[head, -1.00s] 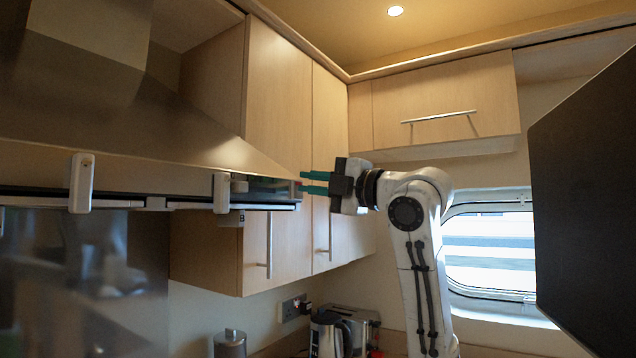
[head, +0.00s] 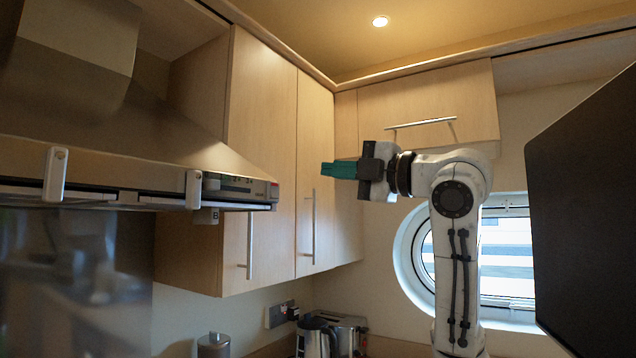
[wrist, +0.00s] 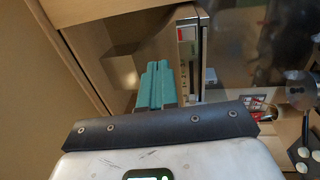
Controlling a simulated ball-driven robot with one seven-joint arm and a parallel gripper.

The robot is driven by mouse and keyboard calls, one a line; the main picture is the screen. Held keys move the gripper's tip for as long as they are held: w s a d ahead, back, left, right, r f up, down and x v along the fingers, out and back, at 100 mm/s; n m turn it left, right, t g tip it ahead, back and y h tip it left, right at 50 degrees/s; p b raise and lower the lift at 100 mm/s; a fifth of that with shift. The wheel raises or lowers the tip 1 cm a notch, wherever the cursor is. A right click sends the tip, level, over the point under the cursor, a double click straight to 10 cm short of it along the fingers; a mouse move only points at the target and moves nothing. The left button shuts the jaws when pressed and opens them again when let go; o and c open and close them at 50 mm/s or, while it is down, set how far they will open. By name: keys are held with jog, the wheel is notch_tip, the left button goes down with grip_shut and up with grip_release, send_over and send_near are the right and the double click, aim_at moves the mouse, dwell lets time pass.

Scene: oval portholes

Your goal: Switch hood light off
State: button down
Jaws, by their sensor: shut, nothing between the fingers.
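The cooker hood (head: 150,150) is on the left in the head view. Its control strip (head: 238,186) is at the right end of the front edge, with a small red mark at the tip. My gripper (head: 325,169) is to the right of that end, a little higher in the picture, with its teal fingers together and empty. A gap shows between fingertips and hood in the head view. In the wrist view the teal fingers (wrist: 155,84) appear beside the control strip (wrist: 187,58), which has small dark buttons. The hood's lamp and underside are hidden, so I cannot tell if it is lit.
Wall cupboards (head: 265,150) with bar handles stand behind the hood and gripper. A kettle (head: 315,338) and toaster (head: 345,325) are below. A dark panel (head: 590,200) fills the right side. A round window (head: 500,255) is behind my arm.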

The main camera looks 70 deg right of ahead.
jog(key=shift+s+a+r, duration=0.1)
jog(key=shift+s+a, duration=0.1)
jog(key=shift+s, duration=0.55)
jog(key=shift+s+a+r, duration=0.1)
jog(key=shift+s+a, duration=0.05)
jog(key=shift+s, duration=0.6)
jog(key=shift+w+f, duration=0.1)
